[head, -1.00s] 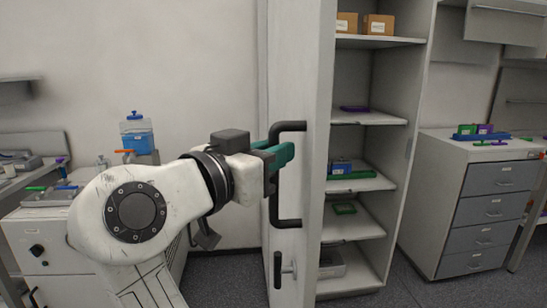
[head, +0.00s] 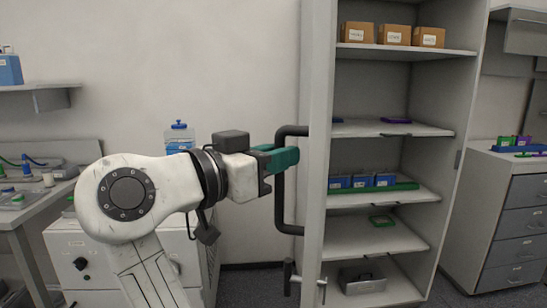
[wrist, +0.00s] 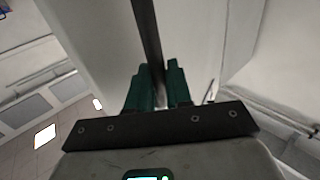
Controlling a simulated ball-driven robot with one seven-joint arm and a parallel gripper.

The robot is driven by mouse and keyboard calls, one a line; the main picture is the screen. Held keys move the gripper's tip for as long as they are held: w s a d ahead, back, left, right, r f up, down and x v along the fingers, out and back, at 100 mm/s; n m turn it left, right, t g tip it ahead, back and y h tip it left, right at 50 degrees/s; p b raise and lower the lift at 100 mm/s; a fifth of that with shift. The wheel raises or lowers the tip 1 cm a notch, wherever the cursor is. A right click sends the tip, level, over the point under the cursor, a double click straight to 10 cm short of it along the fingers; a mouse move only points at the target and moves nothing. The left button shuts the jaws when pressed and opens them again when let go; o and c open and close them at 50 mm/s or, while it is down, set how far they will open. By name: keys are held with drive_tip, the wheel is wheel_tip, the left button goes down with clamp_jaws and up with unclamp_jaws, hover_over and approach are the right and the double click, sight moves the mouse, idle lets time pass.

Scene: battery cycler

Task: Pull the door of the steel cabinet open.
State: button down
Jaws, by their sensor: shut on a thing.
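The steel cabinet (head: 466,130) stands right of centre in the head view. Its door (head: 318,150) is swung well open and seen nearly edge-on, with the shelves in plain view behind it. A dark bar handle (head: 279,205) runs vertically on the door's left face. My gripper (head: 284,158) has its green fingers at the upper part of the handle and is shut on it. In the wrist view the two green fingers (wrist: 156,88) stand on either side of the dark handle bar (wrist: 146,32), with the pale door behind.
Cabinet shelves hold cardboard boxes (head: 394,35), blue boxes in a green tray (head: 375,186) and a metal case (head: 362,278). A drawer unit (head: 510,215) stands at right. A blue-filled container (head: 179,138) and a workbench (head: 40,208) are at left.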

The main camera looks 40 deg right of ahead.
drive_tip(key=shift+w+d+r, duration=0.1)
drive_tip(key=shift+d, duration=0.3)
drive_tip(key=c, duration=1.2)
unclamp_jaws()
drive_tip(key=shift+d, duration=0.4)
drive_tip(key=shift+o, duration=0.3)
drive_tip(key=shift+a, duration=0.15)
drive_tip(key=a+b, duration=0.1)
drive_tip(key=a, duration=1)
drive_tip(key=shift+s, duration=0.4)
